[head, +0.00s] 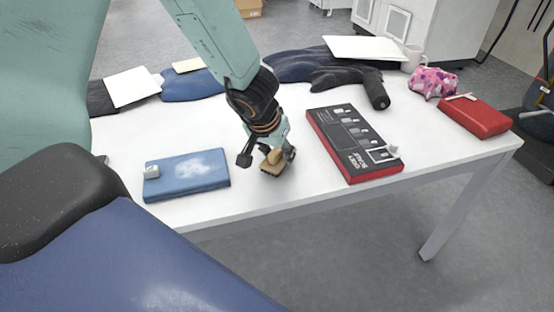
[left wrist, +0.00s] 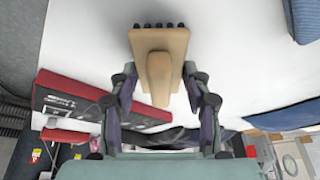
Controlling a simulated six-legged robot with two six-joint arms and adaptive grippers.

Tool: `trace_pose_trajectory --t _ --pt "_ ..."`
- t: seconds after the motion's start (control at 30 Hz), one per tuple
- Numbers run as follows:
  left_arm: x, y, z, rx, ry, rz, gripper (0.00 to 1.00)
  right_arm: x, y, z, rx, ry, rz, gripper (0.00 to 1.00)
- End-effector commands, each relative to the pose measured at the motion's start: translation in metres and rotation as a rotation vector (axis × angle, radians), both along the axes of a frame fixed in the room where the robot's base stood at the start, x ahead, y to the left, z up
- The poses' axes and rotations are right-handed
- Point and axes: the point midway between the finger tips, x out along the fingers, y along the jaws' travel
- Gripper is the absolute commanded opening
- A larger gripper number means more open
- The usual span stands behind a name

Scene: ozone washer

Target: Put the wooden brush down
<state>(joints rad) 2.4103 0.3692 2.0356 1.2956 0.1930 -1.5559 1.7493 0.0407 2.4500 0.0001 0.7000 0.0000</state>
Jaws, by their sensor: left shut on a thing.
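The wooden brush (left wrist: 158,62) has a tan block with a raised wooden grip and a row of dark bristle tips at one end. My left gripper (left wrist: 160,95) is shut on it, with a finger on each side in the left wrist view. In the head view the brush (head: 271,163) hangs under my left gripper (head: 268,155), low over the front part of the white table (head: 280,110). I cannot tell whether its bristles touch the tabletop. My right gripper is not in view.
A blue book (head: 188,174) with a small white block on it lies left of the brush. A black and red box (head: 340,140) lies to its right. A red case (head: 476,117) and a pink patterned item (head: 433,82) lie further right. Dark clothing fills the back edge.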

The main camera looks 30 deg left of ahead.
Motion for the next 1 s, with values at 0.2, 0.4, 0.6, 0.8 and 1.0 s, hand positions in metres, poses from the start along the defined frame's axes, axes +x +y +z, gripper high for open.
trace_pose_trajectory --t 0.2,0.4,0.6,0.8,1.0 --pt "0.0002 0.0002 -0.0037 0.0 -0.001 0.001 0.15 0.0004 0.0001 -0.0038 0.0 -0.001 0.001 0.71" --pt "0.0001 0.0003 -0.0062 0.0 0.0 0.0 0.15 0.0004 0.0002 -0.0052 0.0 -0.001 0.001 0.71" --pt "0.0002 0.0003 -0.009 0.0 0.0 0.001 0.53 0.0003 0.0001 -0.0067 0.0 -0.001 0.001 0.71" --pt "0.0002 0.0003 -0.0088 0.0 0.0 0.001 0.7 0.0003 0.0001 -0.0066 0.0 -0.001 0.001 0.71" --pt "0.0002 0.0003 -0.0088 0.0 0.0 0.001 0.71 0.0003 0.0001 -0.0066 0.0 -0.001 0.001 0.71"
